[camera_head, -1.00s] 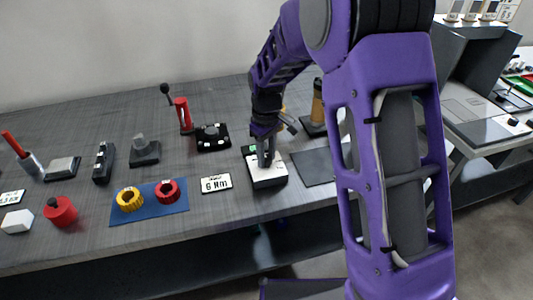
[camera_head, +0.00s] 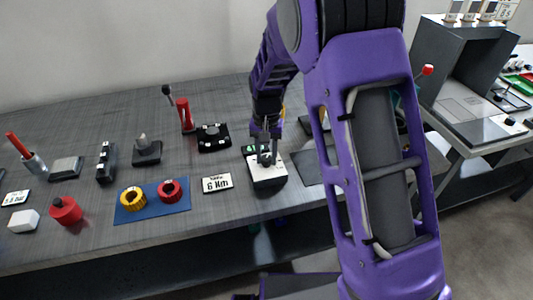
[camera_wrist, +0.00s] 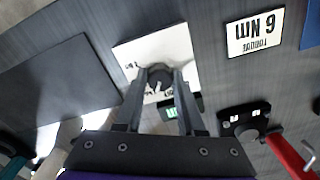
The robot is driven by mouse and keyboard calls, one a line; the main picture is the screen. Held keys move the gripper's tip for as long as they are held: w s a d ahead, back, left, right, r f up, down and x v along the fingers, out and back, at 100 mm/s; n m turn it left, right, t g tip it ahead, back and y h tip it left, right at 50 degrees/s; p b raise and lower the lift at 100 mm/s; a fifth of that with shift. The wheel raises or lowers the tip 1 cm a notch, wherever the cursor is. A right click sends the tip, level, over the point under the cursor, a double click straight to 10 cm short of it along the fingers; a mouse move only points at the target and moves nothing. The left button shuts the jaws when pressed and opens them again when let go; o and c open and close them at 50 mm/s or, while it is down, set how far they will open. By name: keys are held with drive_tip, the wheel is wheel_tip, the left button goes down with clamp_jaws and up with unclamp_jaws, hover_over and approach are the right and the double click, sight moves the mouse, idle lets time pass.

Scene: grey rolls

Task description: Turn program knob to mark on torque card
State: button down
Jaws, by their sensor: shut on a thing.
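The program knob (camera_wrist: 160,74) is dark and round, on a white-topped box (camera_head: 268,180) near the table's front edge. My gripper (camera_head: 266,156) points down at the box, and in the wrist view its two fingers are shut on the knob, one on each side. A small light pointer mark shows on the knob; the printed marks around it are mostly hidden by the fingers. The torque card (camera_head: 217,183) is white with a black border and lies left of the box. It reads "6 Nm" and also shows upside down in the wrist view (camera_wrist: 255,34).
A small green display (camera_wrist: 167,112) sits beside the box. A blue mat (camera_head: 152,207) with yellow and red rings lies left. A dark flat plate (camera_wrist: 60,95) lies on the box's other side.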

sight(267, 157)
drive_tip(key=m+p, duration=0.1)
drive_tip(key=m, duration=0.3)
drive_tip(key=shift+r+m, duration=0.15)
drive_tip(key=shift+m, duration=0.15)
drive_tip(key=shift+m+p, duration=0.85)
drive_tip(key=shift+m, duration=1.15)
drive_tip(key=c, duration=0.5)
unclamp_jaws()
wheel_tip(267, 157, up, 17)
drive_tip(key=shift+r+p, duration=0.1)
drive_tip(key=shift+p, duration=0.75)
